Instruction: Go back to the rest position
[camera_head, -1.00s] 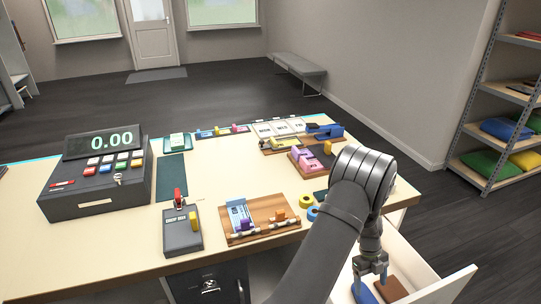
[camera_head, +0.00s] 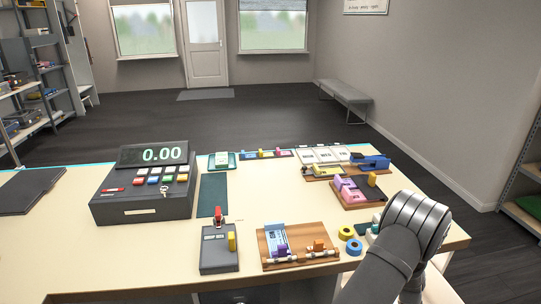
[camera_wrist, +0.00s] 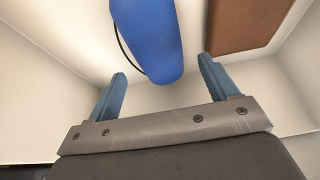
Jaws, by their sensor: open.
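My gripper (camera_wrist: 160,95) is open in the wrist view, with its two blue fingers apart and nothing between them. A blue rounded object (camera_wrist: 150,35) lies beyond the fingertips, apart from them, inside a pale drawer (camera_wrist: 50,75). A brown flat object (camera_wrist: 248,22) lies to its right in the drawer. In the head view my arm reaches down at the lower right, past the table's right end, and the gripper itself is out of the frame.
A counter (camera_head: 130,262) carries a cash register (camera_head: 145,205) reading 0.00, a grey box with a red knob (camera_head: 218,250), a wooden tray (camera_head: 290,262), and yellow and blue tape rolls (camera_head: 346,233) close to my arm. A shelf (camera_head: 528,172) stands at the right.

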